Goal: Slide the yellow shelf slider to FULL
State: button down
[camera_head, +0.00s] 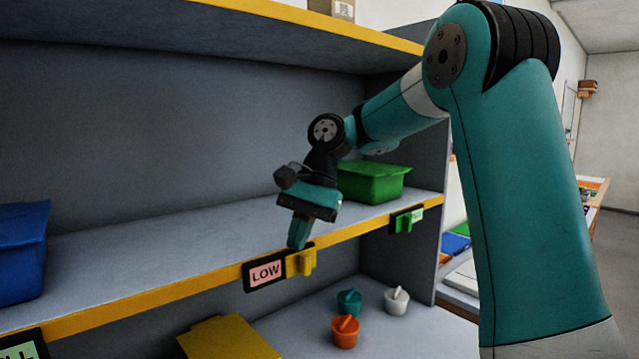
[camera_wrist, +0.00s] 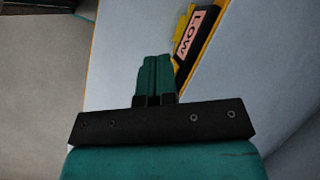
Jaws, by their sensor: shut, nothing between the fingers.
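The yellow shelf slider (camera_head: 301,262) sits on the front edge of the middle shelf, at the right end of its black label plate, with a pink LOW label (camera_head: 266,272) showing to its left. In the wrist view part of the yellow slider (camera_wrist: 182,22) shows beside the LOW label (camera_wrist: 195,32), beyond the fingertips. My gripper (camera_head: 297,243) is shut and empty, pointing down just above and slightly left of the slider in the head view. Its shut fingers show in the wrist view (camera_wrist: 155,75). I cannot tell whether the fingertips touch the slider.
A green slider (camera_head: 403,222) is on the same edge to the right, with a green bin (camera_head: 373,184) behind it. A blue bin (camera_head: 22,250) stands at the left.

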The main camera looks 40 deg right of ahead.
jog(key=w+d+r+m+p, duration=0.1)
jog(key=d+r+m+p, duration=0.1)
jog(key=d, duration=0.4)
jog(key=d+r+m+p, duration=0.2)
jog(key=d+r+m, duration=0.2)
jog(key=d, duration=0.3)
jog(key=shift+w+d+r+m+h+p, duration=0.2)
jog(key=shift+w+m+h+p, duration=0.1)
jog(key=shift+w+m, duration=0.1)
jog(key=shift+f, duration=0.1)
jog(key=b, duration=0.8)
send_near(310, 270)
jog(key=d+f, duration=0.2)
jog(key=f, duration=0.1)
jog(key=d+f, duration=0.1)
jog(key=shift+w+f, duration=0.2)
jog(key=shift+f, duration=0.2)
jog(key=a, duration=0.3)
jog(key=shift+a+r, duration=0.2)
jog(key=shift+a, duration=0.35)
